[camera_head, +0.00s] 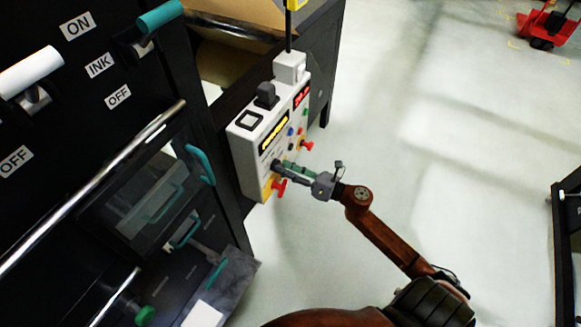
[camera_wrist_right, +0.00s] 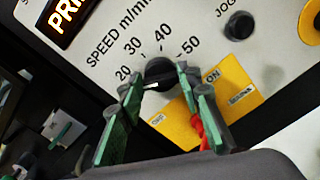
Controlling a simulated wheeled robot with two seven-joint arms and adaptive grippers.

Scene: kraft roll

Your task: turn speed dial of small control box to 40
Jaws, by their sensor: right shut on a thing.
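The small control box (camera_head: 240,145) is a white panel box on the side of the dark machine. In the right wrist view its black speed dial (camera_wrist_right: 160,70) sits below printed numbers 20, 30, 40 and 50. My right gripper (camera_head: 277,166) reaches the box's front face in the head view. In the right wrist view its green-padded fingers (camera_wrist_right: 161,84) stand on either side of the dial and are shut on it. A small white mark shows at the dial's lower left; I cannot tell surely which number the dial points to. My left gripper is not in view.
A red rotary switch (camera_wrist_right: 200,130) on a yellow OFF/ON plate (camera_wrist_right: 180,123) lies just below the dial, close to the fingers. A lit yellow display (camera_wrist_right: 68,16) is at upper left. The dark machine (camera_head: 110,110) fills the left; pale floor (camera_head: 400,130) lies open to the right.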

